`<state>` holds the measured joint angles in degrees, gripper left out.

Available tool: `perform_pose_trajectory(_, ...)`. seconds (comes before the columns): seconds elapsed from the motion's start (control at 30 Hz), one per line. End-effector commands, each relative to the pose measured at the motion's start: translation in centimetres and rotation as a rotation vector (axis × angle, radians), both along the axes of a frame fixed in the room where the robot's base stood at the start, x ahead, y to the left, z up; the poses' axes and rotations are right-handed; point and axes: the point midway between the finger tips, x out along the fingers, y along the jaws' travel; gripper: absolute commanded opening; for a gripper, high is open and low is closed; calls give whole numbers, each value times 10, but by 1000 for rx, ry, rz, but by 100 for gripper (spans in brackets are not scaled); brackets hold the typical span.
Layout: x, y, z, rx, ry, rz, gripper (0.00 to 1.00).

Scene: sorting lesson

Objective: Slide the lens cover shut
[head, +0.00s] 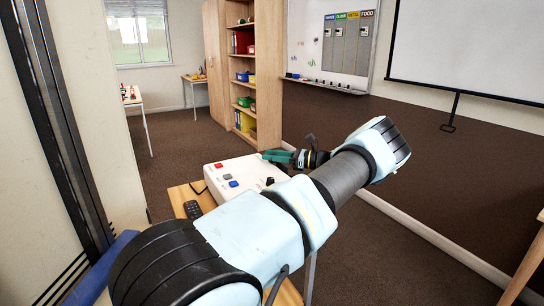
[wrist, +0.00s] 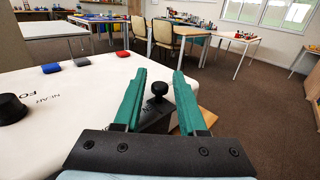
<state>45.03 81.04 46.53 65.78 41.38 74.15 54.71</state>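A white projector-like box (head: 240,176) stands on a small wooden table; its top also fills the left of the wrist view (wrist: 60,105). In the wrist view a small black knob (wrist: 158,90) rises from a dark piece (wrist: 157,118) at the box's edge, which looks like the lens cover. My gripper (wrist: 159,75) is open, with one green finger on each side of the knob. I cannot tell whether either finger touches it. In the head view my gripper (head: 276,156) is at the box's far right edge, and my arm hides part of the box. The lens opening is not visible.
Red (wrist: 122,54), dark and blue (wrist: 50,68) buttons and a large black dial (wrist: 10,108) sit on the box top. A black remote (head: 193,209) lies on the wooden table (head: 179,194). A bookshelf (head: 243,90) stands beyond.

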Motion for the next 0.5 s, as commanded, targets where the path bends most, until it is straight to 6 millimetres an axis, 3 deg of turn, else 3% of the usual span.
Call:
perform_pose_trajectory(0.03, 0, 0, 0, 0, 0, 0, 34)
perform_pose_trajectory(0.33, 0, 0, 0, 0, 0, 0, 0)
perform_pose_trajectory(0.5, 0, 0, 0, 0, 0, 0, 0)
